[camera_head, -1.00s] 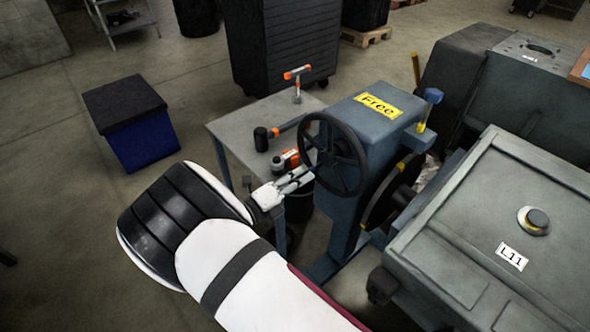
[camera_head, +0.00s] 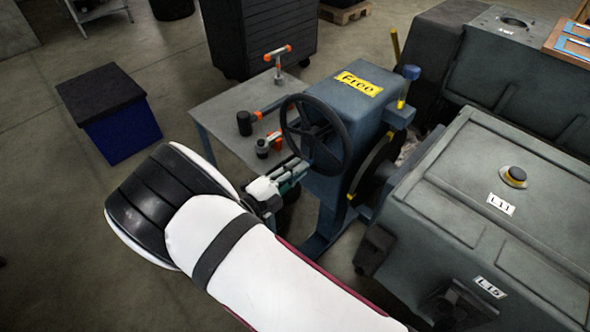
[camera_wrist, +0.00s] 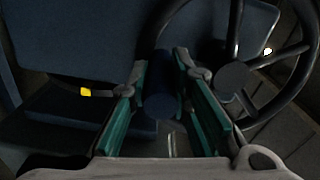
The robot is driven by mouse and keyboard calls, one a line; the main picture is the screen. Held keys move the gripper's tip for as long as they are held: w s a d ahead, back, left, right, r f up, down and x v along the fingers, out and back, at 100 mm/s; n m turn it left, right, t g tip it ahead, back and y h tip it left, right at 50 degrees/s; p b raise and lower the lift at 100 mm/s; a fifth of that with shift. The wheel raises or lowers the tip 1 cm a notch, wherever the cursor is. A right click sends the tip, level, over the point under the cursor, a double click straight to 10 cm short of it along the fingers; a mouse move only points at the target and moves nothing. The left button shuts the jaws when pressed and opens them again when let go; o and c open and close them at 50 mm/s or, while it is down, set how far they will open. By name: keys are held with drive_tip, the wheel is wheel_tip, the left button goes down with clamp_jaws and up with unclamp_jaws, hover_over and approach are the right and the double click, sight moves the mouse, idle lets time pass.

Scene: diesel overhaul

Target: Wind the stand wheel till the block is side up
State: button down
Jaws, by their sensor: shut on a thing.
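The black spoked stand wheel (camera_head: 313,133) is on the left face of the blue stand (camera_head: 352,105), which bears a yellow "Free" label. In the wrist view the wheel's hub and spokes (camera_wrist: 232,82) show at the right. My gripper (camera_head: 294,172) is at the wheel's lower left rim. In the wrist view its green-padded fingers (camera_wrist: 162,72) are shut on a dark cylindrical handle (camera_wrist: 160,95) beside the wheel. A large grey body (camera_head: 470,195) labelled L11 lies right of the stand, past a dark round plate (camera_head: 374,178); I cannot tell whether it is the block.
A grey table (camera_head: 212,115) behind the wheel holds orange-and-black tools (camera_head: 247,122). A dark blue box (camera_head: 112,115) stands on the floor at left. A black cabinet (camera_head: 258,35) stands behind.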

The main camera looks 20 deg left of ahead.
drive_tip(key=shift+s+a+f, duration=0.1)
drive_tip(key=shift+s, duration=0.05)
drive_tip(key=c, duration=1.4)
unclamp_jaws()
drive_tip(key=shift+c, duration=0.2)
drive_tip(key=shift+a+r, duration=0.1)
drive_tip(key=shift+r, duration=0.1)
drive_tip(key=v, duration=1.2)
